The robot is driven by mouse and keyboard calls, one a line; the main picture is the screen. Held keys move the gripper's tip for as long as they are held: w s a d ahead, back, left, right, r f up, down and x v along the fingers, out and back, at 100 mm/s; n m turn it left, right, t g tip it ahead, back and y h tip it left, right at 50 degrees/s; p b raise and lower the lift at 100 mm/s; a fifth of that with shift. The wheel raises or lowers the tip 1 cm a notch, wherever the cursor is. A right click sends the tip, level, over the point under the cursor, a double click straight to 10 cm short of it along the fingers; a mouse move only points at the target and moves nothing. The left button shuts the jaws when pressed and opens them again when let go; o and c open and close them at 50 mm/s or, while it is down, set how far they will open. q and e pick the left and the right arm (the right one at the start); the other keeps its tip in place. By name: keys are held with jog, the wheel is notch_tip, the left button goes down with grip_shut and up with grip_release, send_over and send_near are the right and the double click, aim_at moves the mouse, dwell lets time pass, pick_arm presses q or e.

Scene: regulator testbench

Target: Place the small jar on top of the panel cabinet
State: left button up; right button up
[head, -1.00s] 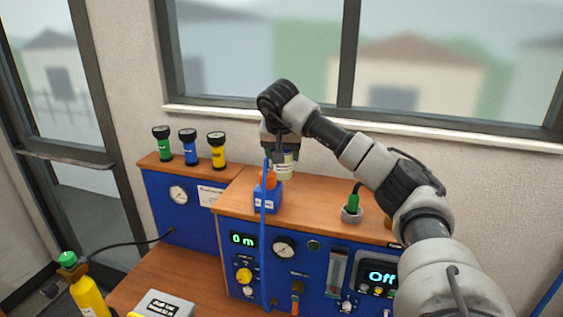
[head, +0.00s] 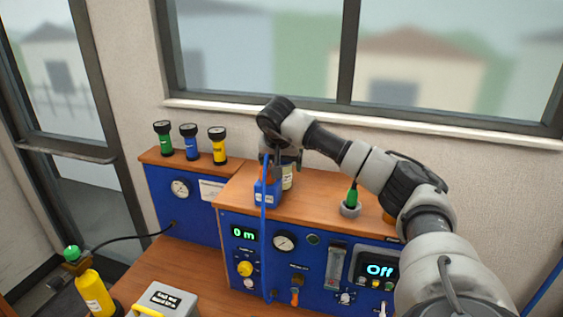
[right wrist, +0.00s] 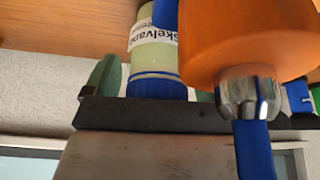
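The small jar (head: 287,178) has a pale body, a white label and a dark blue lid, and appears upright on the wooden top of the blue panel cabinet (head: 330,212). It also shows in the right wrist view (right wrist: 154,60), which is upside down. My right gripper (head: 285,161) is over the jar, its fingers on either side of the lid. In the right wrist view narrow gaps show between the jar and the green finger pads, so it looks open. The blue hose and box hide part of the jar. My left gripper is out of view.
A blue box (head: 266,195) with an orange part (right wrist: 240,40) and a blue hose stands close in front of the jar. A green-topped plug (head: 351,200) stands to the right. Several flashlights (head: 190,142) stand on the lower left cabinet. The window is behind.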

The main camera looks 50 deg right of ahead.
jog(key=b+v, duration=0.2)
jog(key=v, duration=1)
jog(key=shift+r, duration=0.2)
jog(key=shift+f, duration=0.1)
